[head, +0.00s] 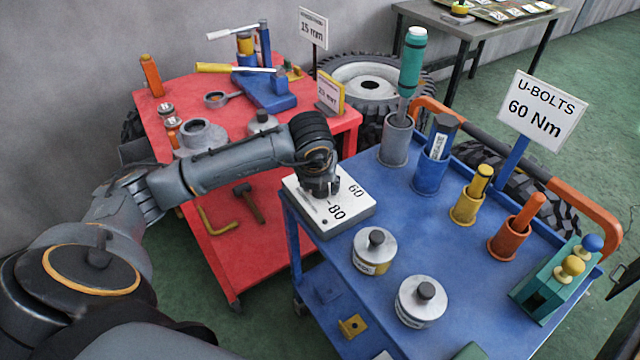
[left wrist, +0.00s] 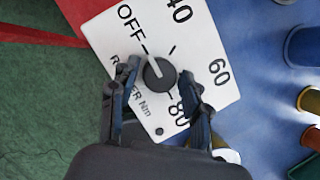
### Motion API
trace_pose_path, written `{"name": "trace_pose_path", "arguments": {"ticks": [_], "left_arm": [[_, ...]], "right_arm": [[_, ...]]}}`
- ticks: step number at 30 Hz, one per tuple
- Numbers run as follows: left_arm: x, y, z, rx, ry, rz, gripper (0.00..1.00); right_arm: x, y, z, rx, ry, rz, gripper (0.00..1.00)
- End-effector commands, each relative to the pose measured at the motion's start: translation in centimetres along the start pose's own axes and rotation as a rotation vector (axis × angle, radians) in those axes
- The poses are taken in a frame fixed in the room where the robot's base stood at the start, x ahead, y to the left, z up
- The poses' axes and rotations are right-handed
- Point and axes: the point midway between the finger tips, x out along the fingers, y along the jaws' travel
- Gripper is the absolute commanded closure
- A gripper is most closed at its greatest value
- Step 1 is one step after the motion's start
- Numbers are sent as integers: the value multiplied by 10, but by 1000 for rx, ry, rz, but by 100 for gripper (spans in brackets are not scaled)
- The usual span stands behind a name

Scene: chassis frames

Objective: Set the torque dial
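The torque dial is a white plate (head: 350,215) with a dark round knob (left wrist: 158,75), lying at the near left corner of the blue cart. Its face reads OFF, 40, 60 and 80 in the left wrist view. The pale pointer line on the knob points up-left, towards the OFF mark. My left gripper (head: 321,190) is over the dial and hides the knob in the head view. In the left wrist view its fingers (left wrist: 157,88) are spread on either side of the knob, with a small gap visible at the left. My right gripper is not in view.
A sign (head: 541,110) on the blue cart (head: 395,210) reads "U-BOLTS 60 Nm". Two lidded tins (head: 374,251) (head: 421,301) stand close in front of the dial. Tools in coloured holders stand behind. A red cart (head: 225,265) with tools is at left.

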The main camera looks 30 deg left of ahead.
Motion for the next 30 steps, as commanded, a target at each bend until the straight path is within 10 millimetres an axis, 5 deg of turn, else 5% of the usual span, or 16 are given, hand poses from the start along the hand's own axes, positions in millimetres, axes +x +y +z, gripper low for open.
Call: {"name": "trace_pose_path", "arguments": {"ticks": [14,30], "left_arm": [[-11,0,1,1,-3,-2,39],[-110,-1,1,1,-3,-2,39]], "right_arm": [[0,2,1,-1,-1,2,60],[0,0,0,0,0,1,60]]}}
